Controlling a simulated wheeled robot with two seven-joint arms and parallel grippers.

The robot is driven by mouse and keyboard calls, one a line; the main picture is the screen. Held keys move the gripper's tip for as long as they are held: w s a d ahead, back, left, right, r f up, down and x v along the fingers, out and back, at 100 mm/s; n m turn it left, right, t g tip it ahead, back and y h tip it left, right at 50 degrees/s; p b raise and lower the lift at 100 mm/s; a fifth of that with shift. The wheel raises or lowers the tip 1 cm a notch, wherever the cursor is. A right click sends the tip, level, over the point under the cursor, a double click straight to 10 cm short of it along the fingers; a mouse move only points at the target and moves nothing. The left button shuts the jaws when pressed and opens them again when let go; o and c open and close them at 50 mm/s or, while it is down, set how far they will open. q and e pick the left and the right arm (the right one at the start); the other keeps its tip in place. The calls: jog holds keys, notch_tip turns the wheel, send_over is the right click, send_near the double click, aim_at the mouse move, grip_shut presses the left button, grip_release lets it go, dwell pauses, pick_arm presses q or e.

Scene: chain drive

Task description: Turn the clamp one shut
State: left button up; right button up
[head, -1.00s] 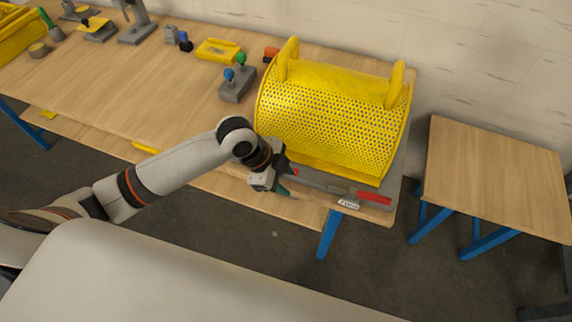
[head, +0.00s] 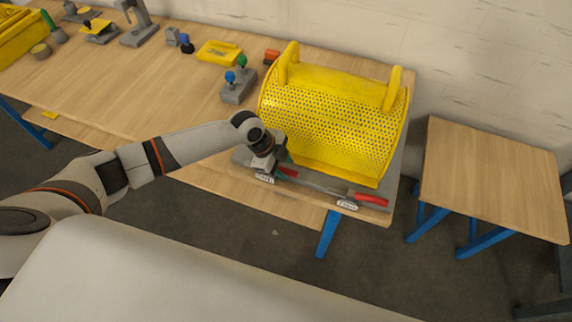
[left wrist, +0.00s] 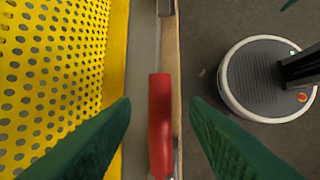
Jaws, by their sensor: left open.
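A red clamp handle (head: 289,172) lies low along the front edge of the grey base under the yellow guard, beside the left label plate (head: 265,179). A second red handle (head: 371,199) lies farther right, behind another label plate (head: 347,204). The lettering is too small to read surely, so I cannot tell which is clamp one. My left gripper (head: 282,161) is at the left handle. In the left wrist view its green fingers (left wrist: 160,108) are open, one either side of the red handle (left wrist: 160,135), with visible gaps. My right gripper is not in view.
The perforated yellow guard (head: 335,125) stands close behind the handles. A box with blue and green knobs (head: 238,91) and a yellow tray (head: 219,52) lie farther back. Floor lies open beyond the table's front edge. A small wooden table (head: 492,185) stands at right.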

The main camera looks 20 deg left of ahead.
pick_arm(q)
jog(key=shift+x, duration=1)
grip_shut()
